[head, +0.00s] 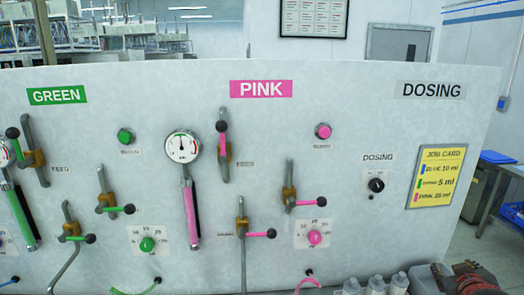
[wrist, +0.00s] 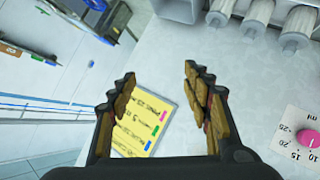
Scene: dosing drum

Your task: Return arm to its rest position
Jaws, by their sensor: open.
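My gripper (wrist: 159,75) is open, with its two brown-padded fingers wide apart and nothing between them in the wrist view. Part of it, dark with reddish-brown pads, shows at the lower right edge of the head view (head: 472,280), in front of the panel's bottom right. The rest of my arm is out of the head view. The white dosing panel (head: 340,110) stands upright. The yellow job card (head: 436,176) is on its right side and appears in the wrist view (wrist: 143,125), partly behind the left finger.
White bottles (head: 375,285) stand at the panel's foot left of my gripper, and also show in the wrist view (wrist: 257,14). Levers, a gauge (head: 183,146) and a pink dial (head: 315,237) stick out from the panel. A blue bin (head: 497,157) is at the far right.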

